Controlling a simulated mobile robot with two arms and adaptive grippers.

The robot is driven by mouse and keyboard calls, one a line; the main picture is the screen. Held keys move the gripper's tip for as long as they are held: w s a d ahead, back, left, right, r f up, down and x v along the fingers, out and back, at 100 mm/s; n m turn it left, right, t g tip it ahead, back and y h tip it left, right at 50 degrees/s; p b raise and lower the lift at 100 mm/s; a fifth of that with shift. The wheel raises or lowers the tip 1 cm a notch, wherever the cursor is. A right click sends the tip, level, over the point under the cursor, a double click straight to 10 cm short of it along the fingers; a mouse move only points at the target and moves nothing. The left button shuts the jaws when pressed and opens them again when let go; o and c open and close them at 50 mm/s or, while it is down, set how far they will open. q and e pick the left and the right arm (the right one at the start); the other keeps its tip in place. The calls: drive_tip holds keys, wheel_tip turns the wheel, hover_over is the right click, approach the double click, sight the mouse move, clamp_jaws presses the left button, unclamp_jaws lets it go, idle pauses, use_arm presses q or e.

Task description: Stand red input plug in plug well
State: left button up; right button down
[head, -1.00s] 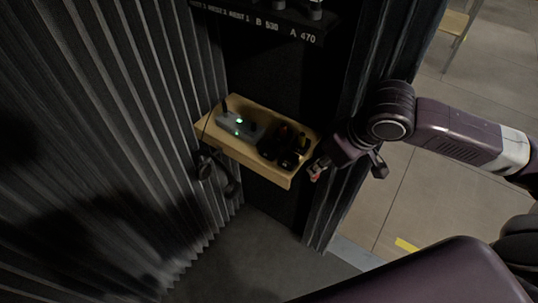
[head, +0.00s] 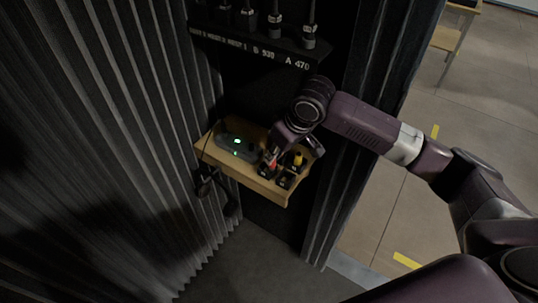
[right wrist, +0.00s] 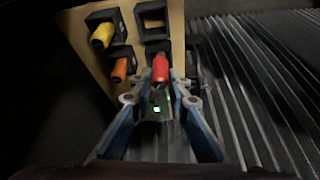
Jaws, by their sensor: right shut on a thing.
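My right gripper (head: 270,164) is over the wooden shelf and shut on the red plug. In the right wrist view the red plug (right wrist: 160,69) sits between the fingertips, in front of a black square plug well (right wrist: 157,47). I cannot tell whether its end is inside that well. A yellow plug (right wrist: 103,36) and an orange plug (right wrist: 120,69) stand in the wells on the left. My left gripper is not in view.
The wooden shelf (head: 240,179) also holds a grey box (head: 237,141) with green lights. Corrugated dark wall panels flank it closely. Open floor lies at the right.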

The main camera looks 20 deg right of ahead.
drive_tip(key=shift+w+a, duration=0.25)
drive_tip(key=shift+w, duration=0.2)
drive_tip(key=shift+w+a, duration=0.2)
drive_tip(key=shift+w, duration=0.25)
drive_tip(key=shift+w+f+p, duration=0.1)
drive_tip(key=shift+f+p, duration=0.5)
drive_tip(key=shift+f, duration=1.15)
drive_tip(key=c, duration=1.8)
unclamp_jaws()
drive_tip(key=shift+f, duration=0.1)
drive_tip(key=shift+c, duration=0.2)
drive_tip(key=b+v, duration=0.1)
drive_tip(key=v, duration=1.1)
